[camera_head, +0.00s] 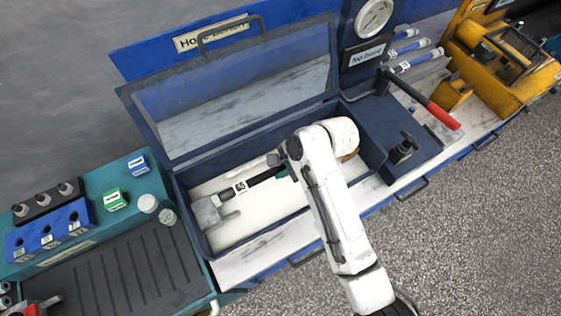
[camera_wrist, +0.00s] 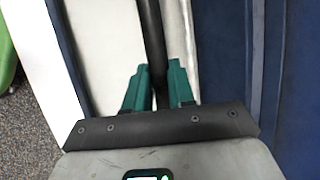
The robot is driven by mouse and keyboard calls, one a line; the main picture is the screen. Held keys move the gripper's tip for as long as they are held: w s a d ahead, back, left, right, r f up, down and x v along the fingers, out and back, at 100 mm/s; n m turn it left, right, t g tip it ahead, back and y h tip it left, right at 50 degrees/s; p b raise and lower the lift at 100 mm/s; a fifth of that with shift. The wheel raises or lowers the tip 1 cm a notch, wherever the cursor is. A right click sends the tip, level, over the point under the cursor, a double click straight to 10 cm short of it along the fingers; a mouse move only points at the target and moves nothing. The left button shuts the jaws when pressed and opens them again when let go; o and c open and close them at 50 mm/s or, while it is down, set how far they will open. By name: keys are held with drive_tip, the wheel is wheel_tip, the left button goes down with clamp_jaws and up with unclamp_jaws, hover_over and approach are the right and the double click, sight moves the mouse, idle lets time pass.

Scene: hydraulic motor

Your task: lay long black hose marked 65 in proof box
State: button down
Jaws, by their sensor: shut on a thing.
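The black hose (camera_head: 264,177) with a white tag marked 65 (camera_head: 241,187) lies lengthwise inside the open blue proof box (camera_head: 205,244), over its pale floor. Its left end is by a grey fork-shaped holder (camera_head: 209,212) in the box. My gripper (camera_head: 290,172) reaches down into the box at the hose, its far end hidden by my arm. In the wrist view my gripper's green fingers (camera_wrist: 159,82) are shut on the black hose (camera_wrist: 152,35), which runs away between them over the pale floor. I cannot tell whether the hose touches the floor.
The box's clear lid (camera_head: 245,95) stands open at the back. A pump with a red-handled lever (camera_head: 430,105) is at the right. Several blue-ended hoses (camera_head: 410,55) and a yellow machine (camera_head: 510,60) stand farther right. A teal bench (camera_head: 110,270) adjoins at left.

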drive_tip(key=b, duration=0.4)
hover_over(274, 184)
drive_tip(key=d, duration=0.2)
wheel_tip(274, 184, down, 4)
drive_tip(key=shift+w+a+f, duration=0.1)
drive_tip(key=shift+w, duration=0.05)
drive_tip(key=shift+f, duration=0.85)
drive_tip(key=shift+f, duration=0.5)
idle(0.6)
drive_tip(key=c, duration=0.9)
unclamp_jaws()
drive_tip(key=shift+f, duration=0.15)
drive_tip(key=shift+s+f, duration=0.1)
drive_tip(key=shift+s, duration=0.15)
drive_tip(key=v, duration=1.1)
drive_tip(key=shift+w+a+r, duration=0.1)
drive_tip(key=shift+w+r, duration=0.15)
